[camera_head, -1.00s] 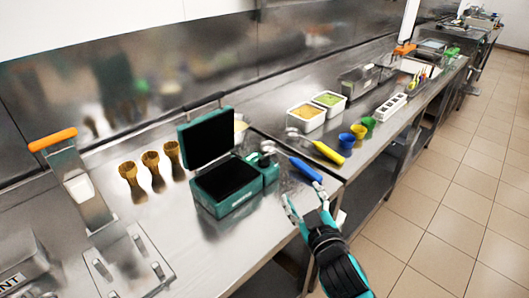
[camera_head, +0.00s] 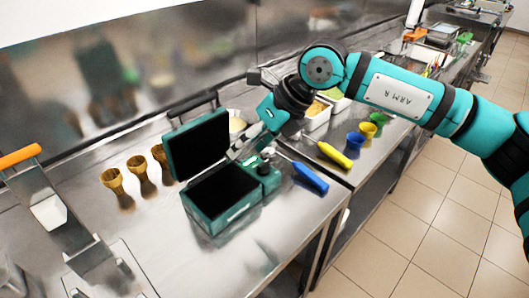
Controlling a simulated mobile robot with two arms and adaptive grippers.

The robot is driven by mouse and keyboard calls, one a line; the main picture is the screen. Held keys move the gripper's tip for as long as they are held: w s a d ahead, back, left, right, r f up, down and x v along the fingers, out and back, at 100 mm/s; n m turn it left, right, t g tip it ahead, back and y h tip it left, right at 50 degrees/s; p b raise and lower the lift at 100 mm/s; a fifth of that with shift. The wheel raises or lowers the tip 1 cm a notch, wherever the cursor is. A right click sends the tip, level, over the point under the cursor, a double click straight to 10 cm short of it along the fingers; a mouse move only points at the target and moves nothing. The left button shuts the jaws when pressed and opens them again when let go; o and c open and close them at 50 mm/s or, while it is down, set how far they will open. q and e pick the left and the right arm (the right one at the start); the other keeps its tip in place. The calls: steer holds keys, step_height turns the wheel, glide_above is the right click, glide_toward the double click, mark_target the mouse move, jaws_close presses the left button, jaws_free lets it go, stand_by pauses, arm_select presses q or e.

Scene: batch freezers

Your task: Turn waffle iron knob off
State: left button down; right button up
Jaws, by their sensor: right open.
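The teal waffle iron (camera_head: 222,222) stands on the steel counter with its lid (camera_head: 197,145) raised and its dark lower plate showing. A small teal control block (camera_head: 266,180) sits at its right side, with a small knob-like part (camera_head: 267,154) on top. My right gripper (camera_head: 246,150) reaches down from the upper right, just above and behind this block, beside the lid's right edge. It is open and holds nothing that I can see. Its fingertips are small in view, and I cannot tell whether they touch the knob. My left gripper is not in view.
Several waffle cones (camera_head: 140,174) stand left of the iron. Blue (camera_head: 311,178) and yellow (camera_head: 334,155) handled scoops lie to its right, near coloured cups (camera_head: 356,140). An orange-handled press (camera_head: 55,210) stands at the left. My right arm covers part of the back counter.

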steer(key=w+d+r+t+h, duration=0.25)
steer(key=w+d, duration=0.25)
steer(key=d, duration=0.3)
steer(key=h+p, duration=0.1)
steer(key=p, duration=0.4)
glide_toward(264, 163)
steer(key=shift+m+g, duration=0.35)
steer(key=shift+m, duration=0.05)
steer(key=x, duration=0.9)
steer(key=shift+w+r, duration=0.1)
steer(key=shift+w, duration=0.25)
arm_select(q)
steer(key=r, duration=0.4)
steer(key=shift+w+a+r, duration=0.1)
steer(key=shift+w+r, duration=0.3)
